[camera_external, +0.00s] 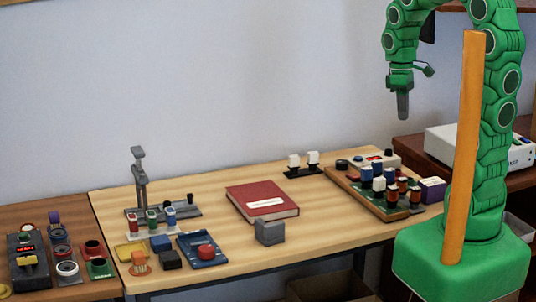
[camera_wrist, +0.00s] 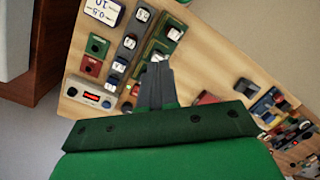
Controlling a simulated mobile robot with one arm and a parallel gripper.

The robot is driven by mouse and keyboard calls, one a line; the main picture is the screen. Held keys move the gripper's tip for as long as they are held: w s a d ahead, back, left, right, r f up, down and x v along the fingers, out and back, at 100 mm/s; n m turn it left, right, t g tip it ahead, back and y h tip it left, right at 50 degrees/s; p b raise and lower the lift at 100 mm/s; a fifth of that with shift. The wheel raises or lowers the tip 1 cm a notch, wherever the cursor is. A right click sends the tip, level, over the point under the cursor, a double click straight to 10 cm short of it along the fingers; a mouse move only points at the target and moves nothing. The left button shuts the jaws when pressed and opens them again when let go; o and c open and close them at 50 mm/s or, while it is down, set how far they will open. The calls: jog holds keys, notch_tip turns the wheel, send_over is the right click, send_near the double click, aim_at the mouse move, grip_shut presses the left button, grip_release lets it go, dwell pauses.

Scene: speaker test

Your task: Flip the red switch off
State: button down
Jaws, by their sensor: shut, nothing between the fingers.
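A small red upright piece (camera_external: 138,224), which looks like a switch, stands in a row with a green one (camera_external: 152,219) and a blue one (camera_external: 170,216) on the left half of the wooden table (camera_external: 215,225). Its lever position is too small to tell. My gripper (camera_external: 403,112) is shut and empty, pointing down high above the table's right side, far from the row. In the wrist view its fingers (camera_wrist: 157,84) are together. Small coloured parts crowd that view's right edge, where I cannot single out the red switch.
A grey stand (camera_external: 140,180) rises behind the row. A blue tray (camera_external: 196,262) with a red round knob (camera_external: 206,251) lies in front. A red book (camera_external: 262,190) and a grey block (camera_external: 269,231) are mid-table. A board with several blocks (camera_external: 345,178) is at right.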

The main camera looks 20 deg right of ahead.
jog(key=w+a+f+n, duration=0.2)
jog(key=w+f+n, duration=0.15)
jog(key=w, duration=0.55)
jog(key=n, duration=0.6)
send_over(356, 176)
jog(key=w, duration=0.1)
notch_tip(356, 176, down, 6)
jog(key=shift+w+a+f, duration=0.1)
jog(key=shift+w+f, duration=0.15)
jog(key=shift+w, duration=0.25)
jog(key=f, duration=0.4)
jog(key=s+f, duration=0.1)
jog(key=f, duration=0.4)
jog(key=s+f, duration=0.1)
jog(key=f, duration=0.3)
jog(key=shift+f, duration=0.4)
jog(key=shift+f, duration=0.1)
